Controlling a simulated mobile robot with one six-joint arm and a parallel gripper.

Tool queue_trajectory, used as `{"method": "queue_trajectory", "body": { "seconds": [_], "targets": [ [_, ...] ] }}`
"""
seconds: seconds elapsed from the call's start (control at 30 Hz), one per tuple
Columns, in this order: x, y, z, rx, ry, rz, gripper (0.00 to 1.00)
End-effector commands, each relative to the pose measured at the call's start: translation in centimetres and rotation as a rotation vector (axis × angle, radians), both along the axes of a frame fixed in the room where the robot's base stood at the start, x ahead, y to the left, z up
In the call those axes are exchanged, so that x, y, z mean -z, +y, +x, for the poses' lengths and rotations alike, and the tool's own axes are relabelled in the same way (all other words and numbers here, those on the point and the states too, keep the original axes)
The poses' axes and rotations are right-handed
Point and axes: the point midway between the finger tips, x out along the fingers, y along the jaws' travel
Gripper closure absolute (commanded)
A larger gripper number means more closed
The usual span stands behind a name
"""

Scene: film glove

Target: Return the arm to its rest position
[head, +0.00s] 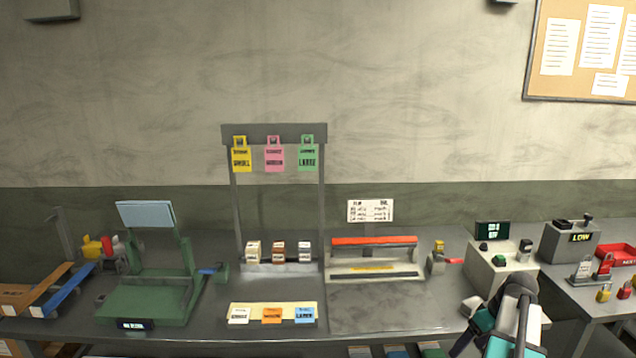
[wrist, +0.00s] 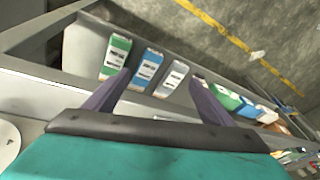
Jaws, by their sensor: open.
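My gripper (wrist: 161,78) shows in the wrist view with its two dark fingers spread apart and nothing held between them. Beyond the fingers is a grey shelf or bin (wrist: 85,45) holding a green pack (wrist: 116,56), a blue pack (wrist: 146,70) and a grey pack (wrist: 172,78). The fingers appear apart from the packs, but the gap is hard to judge. In the head view, my teal and dark arm is at the lower right, in front of the bench; its fingertips cannot be made out there.
The long grey bench (head: 375,315) carries a green press (head: 150,300), a rack with hanging tags (head: 275,133), a red-barred sealer (head: 375,255) and a grey console (head: 505,265). Padlocks (head: 604,294) sit at right. A yellow floor line (wrist: 235,38) crosses the wrist view.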

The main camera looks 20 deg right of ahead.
Motion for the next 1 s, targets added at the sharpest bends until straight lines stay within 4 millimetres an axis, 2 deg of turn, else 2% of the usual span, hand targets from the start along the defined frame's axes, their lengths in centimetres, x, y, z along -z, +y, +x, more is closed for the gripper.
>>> {"method": "queue_trajectory", "body": {
  "seconds": [0.03, 0.1, 0.3, 0.5, 0.73, 1.0],
  "targets": [
    [1.7, 1.8, 0.7, -0.004, 0.02, 0.015, 0.23],
    [3.7, 3.7, 1.5, -0.002, 0.048, 0.032, 0.23],
    [8.8, 9.1, 3.2, 0.002, 0.121, 0.064, 0.23],
    [13.4, 14.4, 4.0, 0.004, 0.194, 0.085, 0.23],
    [18.5, 20.7, 3.8, 0.004, 0.283, 0.095, 0.23],
    [24.5, 28.4, 2.0, -0.001, 0.399, 0.082, 0.23]
  ]
}}
